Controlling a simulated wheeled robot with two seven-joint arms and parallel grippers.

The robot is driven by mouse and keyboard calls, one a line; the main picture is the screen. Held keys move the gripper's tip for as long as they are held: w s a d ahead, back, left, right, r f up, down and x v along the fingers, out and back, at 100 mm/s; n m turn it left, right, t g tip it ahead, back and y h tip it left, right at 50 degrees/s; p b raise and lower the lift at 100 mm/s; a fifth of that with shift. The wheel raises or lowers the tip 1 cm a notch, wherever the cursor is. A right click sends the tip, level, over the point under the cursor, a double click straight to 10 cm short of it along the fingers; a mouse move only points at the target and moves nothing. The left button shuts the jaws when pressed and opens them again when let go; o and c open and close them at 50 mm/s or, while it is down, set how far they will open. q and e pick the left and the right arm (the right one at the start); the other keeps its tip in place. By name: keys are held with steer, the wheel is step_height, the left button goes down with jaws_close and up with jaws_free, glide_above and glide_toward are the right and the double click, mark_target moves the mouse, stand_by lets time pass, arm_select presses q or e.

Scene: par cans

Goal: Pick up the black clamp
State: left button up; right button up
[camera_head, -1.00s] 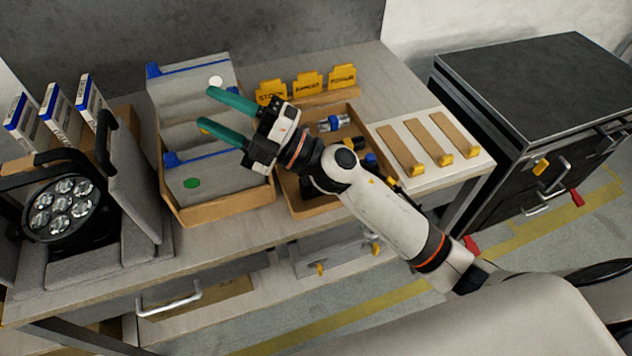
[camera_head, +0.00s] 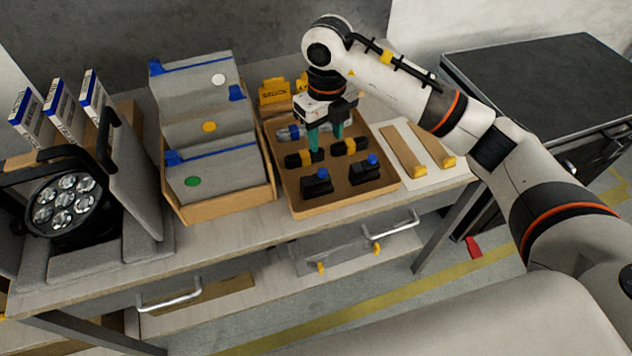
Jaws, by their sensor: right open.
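A shallow brown tray (camera_head: 336,205) on the workbench holds several small parts. Two black blocks with blue knobs, which look like clamps, sit in its front row, one at left (camera_head: 317,182) and one at right (camera_head: 365,171). Behind them lie two black pieces with yellow bands, one at left (camera_head: 300,159) and one at right (camera_head: 349,147). My right gripper (camera_head: 327,145) points down over the tray's middle, its green fingers apart and empty, close to the yellow-banded pieces. I cannot tell whether it touches them. My left gripper is not in view.
A bin with grey dividers (camera_head: 222,207) stands left of the tray. A lamp (camera_head: 68,203) in grey foam is further left. Yellow signs (camera_head: 274,92) stand behind the tray.

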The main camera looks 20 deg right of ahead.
glide_above(322, 170)
steer(key=f, duration=0.4)
steer(key=shift+w+d+f+p, duration=0.1)
steer(key=shift+d+f+p, duration=0.2)
steer(key=shift+p, duration=0.1)
steer(key=shift+a+f+p, duration=0.15)
steer(key=shift+f+p, duration=0.3)
steer(key=shift+f, duration=0.9)
steer(key=shift+a+f+p, duration=0.1)
steer(key=shift+f+p, duration=0.35)
steer(key=shift+f, duration=0.85)
jaws_close()
